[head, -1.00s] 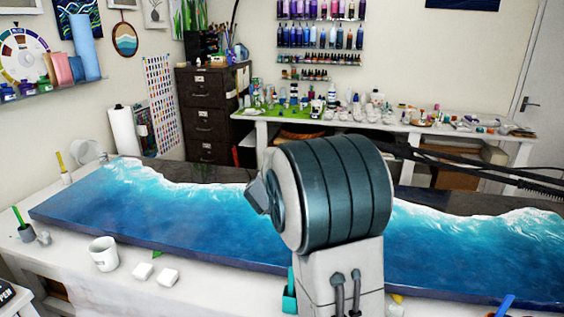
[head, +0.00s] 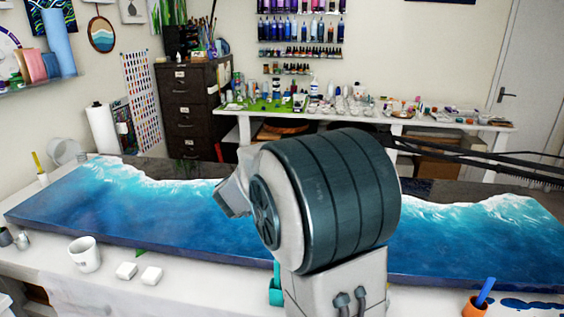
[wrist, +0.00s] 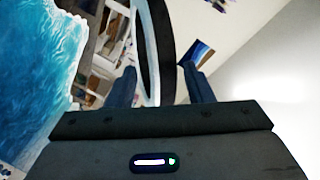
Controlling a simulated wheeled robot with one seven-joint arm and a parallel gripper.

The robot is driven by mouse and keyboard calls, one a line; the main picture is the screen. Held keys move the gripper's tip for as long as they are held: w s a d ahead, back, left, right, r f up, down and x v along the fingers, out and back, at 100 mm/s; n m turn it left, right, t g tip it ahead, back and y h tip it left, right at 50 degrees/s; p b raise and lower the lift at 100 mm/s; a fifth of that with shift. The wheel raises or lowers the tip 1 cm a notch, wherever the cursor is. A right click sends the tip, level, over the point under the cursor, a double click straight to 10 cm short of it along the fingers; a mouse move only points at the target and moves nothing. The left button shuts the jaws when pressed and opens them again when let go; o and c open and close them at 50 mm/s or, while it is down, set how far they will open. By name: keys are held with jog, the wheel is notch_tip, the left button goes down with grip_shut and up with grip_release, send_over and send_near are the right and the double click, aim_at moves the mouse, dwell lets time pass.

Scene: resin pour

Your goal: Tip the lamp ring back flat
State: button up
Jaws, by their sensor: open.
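The lamp ring (wrist: 168,45) shows in the wrist view as a black and white curved band, seen at a steep angle and standing up across the picture. Its upper part runs out of the frame. My gripper (wrist: 160,72) is open, with one dark finger on each side of the band's lower part. In the head view my arm fills the middle, and neither the ring nor my gripper shows.
A long blue wave-patterned resin slab (head: 150,222) lies on the white table. A white mug (head: 87,257), two white blocks (head: 126,271) and an orange cup (head: 475,305) stand along its near edge. A cluttered bench (head: 450,140) and dark cabinet (head: 190,125) are behind.

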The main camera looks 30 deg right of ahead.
jog(key=b+v, duration=0.1)
jog(key=v, duration=0.8)
jog(key=shift+a, duration=0.1)
jog(key=s+a+f+n+t+y, duration=0.1)
jog(key=s+a+f+n+y, duration=0.1)
jog(key=a+n+y, duration=0.55)
jog(key=s+a+f+n+y, duration=0.3)
jog(key=a+n+y, duration=0.3)
jog(key=n, duration=0.2)
jog(key=s+d+f+n+g, duration=0.1)
jog(key=s+f+g, duration=0.3)
jog(key=s, duration=0.5)
jog(key=s+d+f+n+g, duration=0.2)
jog(key=s+f+n+g, duration=0.2)
jog(key=s, duration=0.6)
jog(key=shift+d+f+n+g+h, duration=0.2)
jog(key=shift+f+n+g+h, duration=0.15)
jog(key=shift+f+g+h, duration=0.15)
jog(key=shift+c, duration=0.4)
